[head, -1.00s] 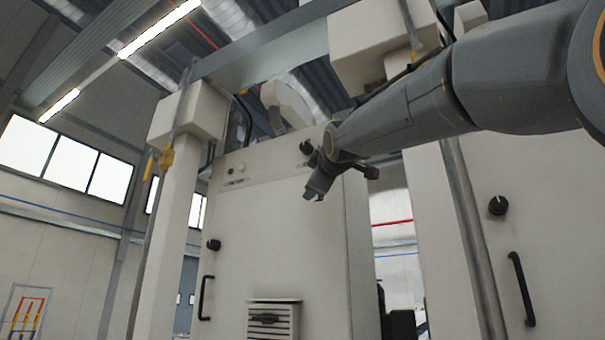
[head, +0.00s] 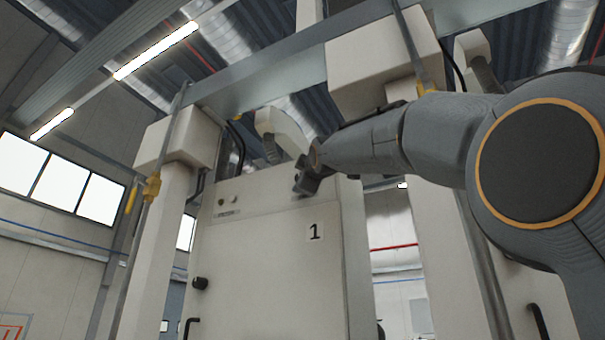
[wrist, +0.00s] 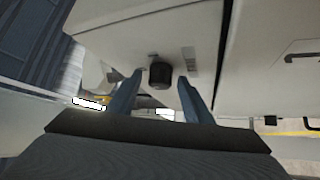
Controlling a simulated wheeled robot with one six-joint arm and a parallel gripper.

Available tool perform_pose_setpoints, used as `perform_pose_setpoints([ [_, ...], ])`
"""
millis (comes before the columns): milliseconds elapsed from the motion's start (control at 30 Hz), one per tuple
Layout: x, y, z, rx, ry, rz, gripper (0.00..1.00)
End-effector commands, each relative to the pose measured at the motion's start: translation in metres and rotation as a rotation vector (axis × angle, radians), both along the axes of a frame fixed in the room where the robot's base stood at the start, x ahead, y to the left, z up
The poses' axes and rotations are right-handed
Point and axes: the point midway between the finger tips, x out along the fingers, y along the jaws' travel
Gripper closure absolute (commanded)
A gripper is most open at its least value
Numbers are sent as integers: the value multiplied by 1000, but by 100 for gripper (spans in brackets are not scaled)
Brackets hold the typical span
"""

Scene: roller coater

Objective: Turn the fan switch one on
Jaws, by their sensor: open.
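The cabinet (head: 270,265) marked "1" stands in the middle of the head view. In the wrist view a black rotary knob (wrist: 160,75), seemingly the fan switch, sits on a pale panel. My gripper (wrist: 160,78) is open, with one blue-grey finger on each side of the knob and gaps showing; contact cannot be made out. In the head view my gripper (head: 301,185) is at the cabinet's upper right front and hides the knob. The knob's setting cannot be read.
A black side knob (head: 200,283) is lower left. A pale post (head: 170,225) stands left of the cabinet, and an overhead beam (head: 270,70) crosses above. Another black handle (head: 539,322) is at the lower right.

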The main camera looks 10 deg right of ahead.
Motion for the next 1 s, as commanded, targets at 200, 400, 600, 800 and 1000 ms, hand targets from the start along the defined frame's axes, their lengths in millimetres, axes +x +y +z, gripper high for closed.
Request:
perform_pose_setpoints([
  [200,3,0,0,0,0,-1,54],
  [400,3,-1,0,0,0,-1,67],
  [600,3,-1,0,0,1,-2,95],
  [800,4,0,-1,6,-3,-1,95],
  [1000,5,1,-3,31,-21,0,95],
])
